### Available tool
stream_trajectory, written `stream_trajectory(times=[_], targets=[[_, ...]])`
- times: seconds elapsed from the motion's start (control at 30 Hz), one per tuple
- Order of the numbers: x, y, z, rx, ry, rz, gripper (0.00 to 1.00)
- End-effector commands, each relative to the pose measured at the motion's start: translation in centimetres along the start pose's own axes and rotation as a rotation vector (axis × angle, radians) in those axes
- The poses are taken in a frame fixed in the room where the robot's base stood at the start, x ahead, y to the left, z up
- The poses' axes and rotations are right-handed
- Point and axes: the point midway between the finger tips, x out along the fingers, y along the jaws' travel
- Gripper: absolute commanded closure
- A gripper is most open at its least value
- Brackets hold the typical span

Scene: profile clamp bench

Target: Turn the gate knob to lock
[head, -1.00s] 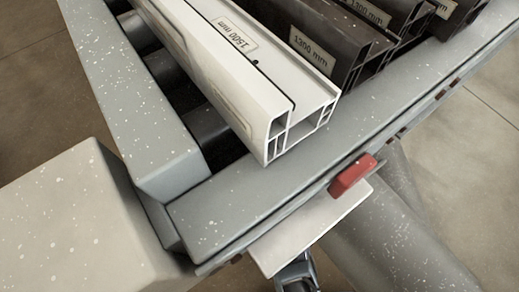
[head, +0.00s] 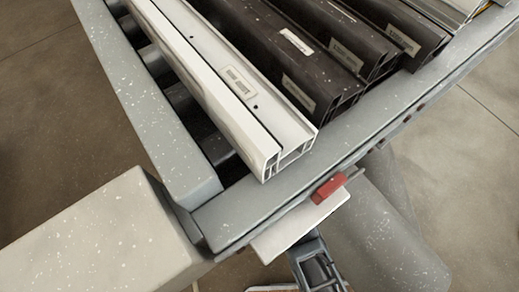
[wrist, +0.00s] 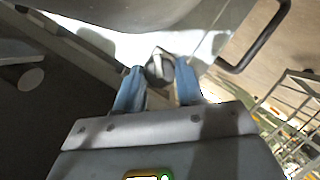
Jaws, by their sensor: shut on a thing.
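The gate knob (wrist: 159,66) is a dark round knob with a pale bar across its face, in the upper middle of the wrist view. My gripper (wrist: 160,74) has its two blue fingers on either side of the knob and is shut on it. In the head view, part of my arm's end shows below the white plate (head: 292,232) under the bench's front rail. The knob is hidden there. A red block (head: 329,188) sits on the rail's outer edge above that plate.
A white profile (head: 218,88) and several dark profiles (head: 300,75) lie on the bench behind the front rail (head: 235,209). A dark bent handle (wrist: 262,45) stands right of the knob. A wire rack (wrist: 292,100) is farther right.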

Motion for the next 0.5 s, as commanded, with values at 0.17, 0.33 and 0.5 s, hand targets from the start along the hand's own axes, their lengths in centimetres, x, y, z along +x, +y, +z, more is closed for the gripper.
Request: stream_trajectory(times=[0.17, 0.33, 0.5], targets=[[-0.04, 0.06, -0.31, 0.124, 0.004, -0.058, 0.93], [-0.01, -0.01, -0.15, 0.248, 0.004, -0.110, 0.93], [0.08, -0.01, 0.04, 0.366, 0.004, -0.157, 0.93]])
